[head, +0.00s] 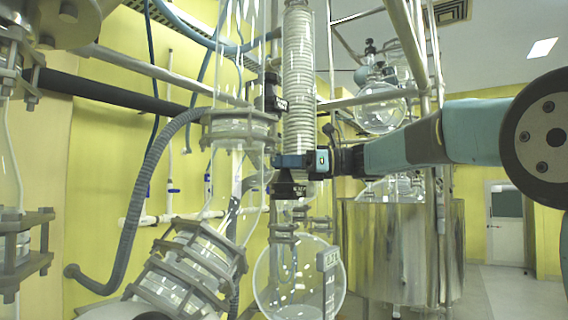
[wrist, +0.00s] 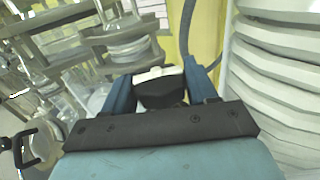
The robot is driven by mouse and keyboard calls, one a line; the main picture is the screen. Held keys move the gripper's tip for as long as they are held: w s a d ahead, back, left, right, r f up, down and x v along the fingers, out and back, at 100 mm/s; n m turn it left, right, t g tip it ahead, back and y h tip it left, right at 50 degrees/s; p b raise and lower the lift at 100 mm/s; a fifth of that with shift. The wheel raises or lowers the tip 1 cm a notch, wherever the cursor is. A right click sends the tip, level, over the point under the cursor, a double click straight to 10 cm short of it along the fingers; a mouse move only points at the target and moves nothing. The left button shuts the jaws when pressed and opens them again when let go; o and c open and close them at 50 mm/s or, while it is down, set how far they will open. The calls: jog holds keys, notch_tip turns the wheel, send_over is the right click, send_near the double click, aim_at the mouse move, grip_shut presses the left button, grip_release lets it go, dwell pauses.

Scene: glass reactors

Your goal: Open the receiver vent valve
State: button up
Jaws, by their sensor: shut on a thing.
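My gripper (head: 284,160) reaches in from the right at mid-height, just below the coiled glass condenser (head: 299,70). In the wrist view its two blue fingers are closed on the sides of a black valve handle (wrist: 160,93) with a pale top. This appears to be the receiver vent valve. In the head view a black valve part (head: 288,187) shows directly under my gripper. The round glass receiver (head: 285,285) hangs lower down, with a small label plate (head: 328,262) in front. The fingers hide much of the handle, and its turned angle is unclear.
Glass flanges (head: 238,127) and a grey hose (head: 140,190) stand close on the left. White condenser coils (wrist: 275,80) run close along the right in the wrist view. A steel vessel (head: 400,250) and upright pipes stand behind my arm. Open floor lies at the far right.

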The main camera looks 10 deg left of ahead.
jog(key=shift+d+r, duration=0.2)
jog(key=shift+r, duration=0.15)
jog(key=o, duration=0.7)
jog(key=shift+w, duration=0.1)
jog(key=shift+o, duration=0.2)
jog(key=shift+t, duration=0.4)
